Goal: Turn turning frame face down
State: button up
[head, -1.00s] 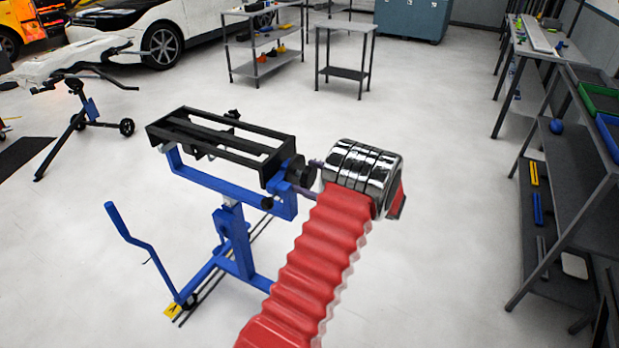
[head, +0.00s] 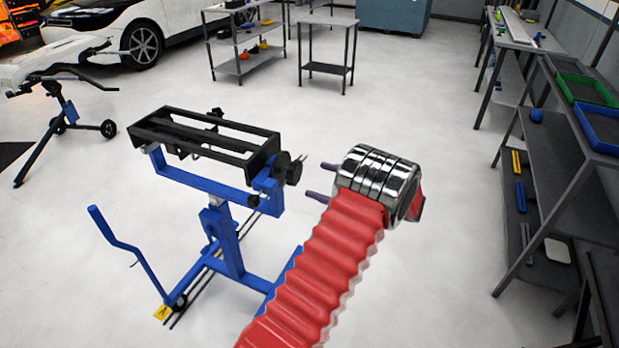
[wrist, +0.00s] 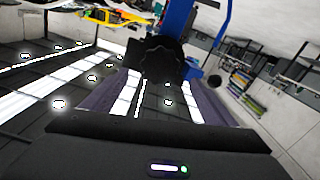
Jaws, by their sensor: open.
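The turning frame (head: 205,143) is a black rectangular frame with long bars, lying roughly level on a blue stand (head: 228,240) left of centre in the head view. I cannot tell which face is up. A black knob (head: 291,169) is at its right end. My gripper (head: 315,180), with two purple fingers on a chrome wrist, is open and empty just right of the knob, pointing at it. A gap shows between fingertips and knob. In the wrist view the dark knob (wrist: 163,58) sits ahead, between the open fingers (wrist: 158,82).
A blue crank-like handle (head: 118,245) rises at the stand's left. Shelving with green and blue trays (head: 590,125) lines the right side. A small grey table (head: 328,35) and a shelf cart (head: 240,50) stand behind. A wheeled stand (head: 65,115) is at left. Floor between is clear.

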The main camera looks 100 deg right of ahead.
jog(key=shift+v, duration=2.25)
jog(key=shift+s, duration=0.1)
